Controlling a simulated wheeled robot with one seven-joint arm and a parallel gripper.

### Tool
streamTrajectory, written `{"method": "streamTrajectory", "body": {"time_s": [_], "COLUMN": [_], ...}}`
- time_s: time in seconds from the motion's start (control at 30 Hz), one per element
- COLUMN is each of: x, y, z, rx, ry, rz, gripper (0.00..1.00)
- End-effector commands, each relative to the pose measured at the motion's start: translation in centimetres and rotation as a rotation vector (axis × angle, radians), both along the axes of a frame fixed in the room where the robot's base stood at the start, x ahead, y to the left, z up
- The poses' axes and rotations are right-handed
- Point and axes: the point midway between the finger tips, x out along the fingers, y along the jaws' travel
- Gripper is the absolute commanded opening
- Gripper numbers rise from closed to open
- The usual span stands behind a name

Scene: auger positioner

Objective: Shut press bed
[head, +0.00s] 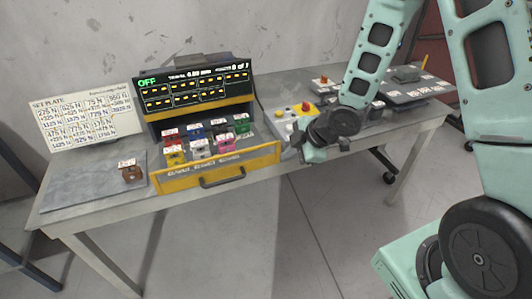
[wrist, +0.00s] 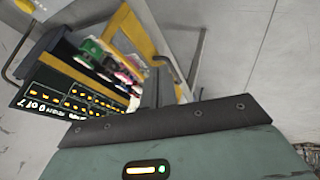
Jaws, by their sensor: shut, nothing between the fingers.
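The press bed (head: 219,167) is a drawer with a yellow front and a dark bar handle (head: 222,178), low on the machine. It is pulled out toward the front of the bench, with several coloured blocks (head: 198,148) standing in it. In the wrist view the yellow front (wrist: 131,28) and the blocks (wrist: 103,62) appear turned and tilted. My gripper (head: 312,151) is to the right of the drawer front, near the bench's front edge, apart from the handle. It is shut and empty. In the wrist view its dark edge (wrist: 165,118) hides the area below.
The machine's display (head: 194,86) reads OFF. A brown block (head: 131,171) sits on the grey plate (head: 75,193) at left, below a white number board (head: 86,117). A control box with a red button (head: 305,107) stands close behind my gripper. Open floor lies before the bench.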

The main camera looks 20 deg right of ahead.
Motion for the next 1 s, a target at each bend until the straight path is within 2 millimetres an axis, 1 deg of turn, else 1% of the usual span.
{"method": "streamTrajectory", "body": {"time_s": [0.1,0.17,0.27,0.7,0.8,0.9,1.0], "x": [0.2,0.5,1.1,4.8,6.6,7.8,8.4], "y": [-0.1,0.1,0.7,3.7,3.6,3.6,3.5], "z": [-0.5,-0.9,-2.0,-8.3,-7.9,-7.9,-8.1], "rx": [0.007,0.009,0.009,0.007,0.008,0.009,0.007], "ry": [-0.014,-0.015,-0.014,-0.012,-0.017,-0.017,-0.015], "rz": [0.021,0.022,0.022,0.020,0.017,0.016,0.017], "gripper": [0.00,0.00,0.00,0.00,0.00,0.00,0.00]}}
